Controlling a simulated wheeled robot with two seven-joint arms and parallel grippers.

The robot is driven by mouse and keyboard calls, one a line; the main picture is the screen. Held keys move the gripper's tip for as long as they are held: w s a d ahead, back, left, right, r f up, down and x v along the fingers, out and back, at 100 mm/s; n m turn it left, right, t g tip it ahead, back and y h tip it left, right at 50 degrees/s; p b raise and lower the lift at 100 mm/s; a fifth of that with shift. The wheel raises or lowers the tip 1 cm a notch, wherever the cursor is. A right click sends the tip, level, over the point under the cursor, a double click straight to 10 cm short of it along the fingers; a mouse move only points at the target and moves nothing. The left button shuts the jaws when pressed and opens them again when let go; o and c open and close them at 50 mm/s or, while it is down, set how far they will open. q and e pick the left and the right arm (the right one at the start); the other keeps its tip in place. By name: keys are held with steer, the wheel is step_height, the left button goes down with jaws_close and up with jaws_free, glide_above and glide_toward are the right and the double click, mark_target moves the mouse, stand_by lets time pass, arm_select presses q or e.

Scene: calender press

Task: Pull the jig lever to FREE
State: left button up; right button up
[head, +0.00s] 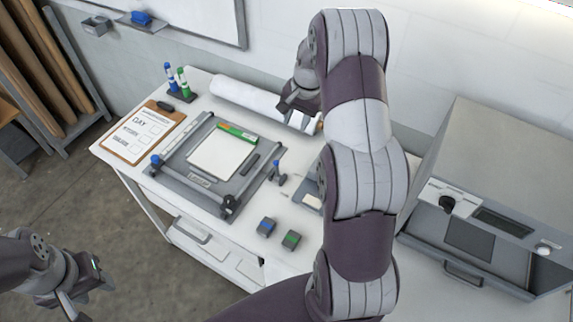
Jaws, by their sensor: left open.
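The jig (206,188) is a grey flat frame on the white table, with a white sheet and a green-and-orange strip on it. A small lever with a blue knob (277,165) stands just right of the jig. Another blue knob (155,160) is at the jig's left corner, and a black knob (228,201) is at its front corner. I cannot read a FREE mark. My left gripper (88,299) is open and empty, low at the left, away from the table. My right gripper (302,118) is by the right end of a white roll (245,97); its fingertips are unclear.
A clipboard (143,132) and upright markers (176,82) are at the table's left. Blue (266,227) and green (291,239) blocks sit at the front. A large grey press (500,170) stands at the right. My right arm hides the table's right part.

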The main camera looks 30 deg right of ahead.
steer(key=shift+s+d+r, duration=0.1)
steer(key=shift+r, duration=0.75)
steer(key=shift+c, duration=1)
steer(key=shift+s+d+f+b, duration=0.25)
steer(key=shift+d+f+b, duration=0.2)
steer(key=shift+f+b, duration=0.15)
steer(key=shift+s+d+f+b, duration=0.2)
steer(key=shift+d+f+b, duration=0.3)
steer(key=shift+f, duration=0.1)
jaws_close()
steer(key=s+d+f+m+b, duration=0.2)
steer(key=s+d+f+b, duration=0.15)
steer(key=f, duration=0.25)
steer(key=n+t+y+b, duration=0.3)
steer(key=n+y, duration=0.1)
steer(key=n, duration=1)
glide_above(277, 171)
steer(key=d, duration=0.3)
steer(key=shift+s+f, duration=0.2)
steer(key=shift+f, duration=2.25)
steer(key=shift+s+f, duration=0.2)
steer(key=shift+f, duration=2.2)
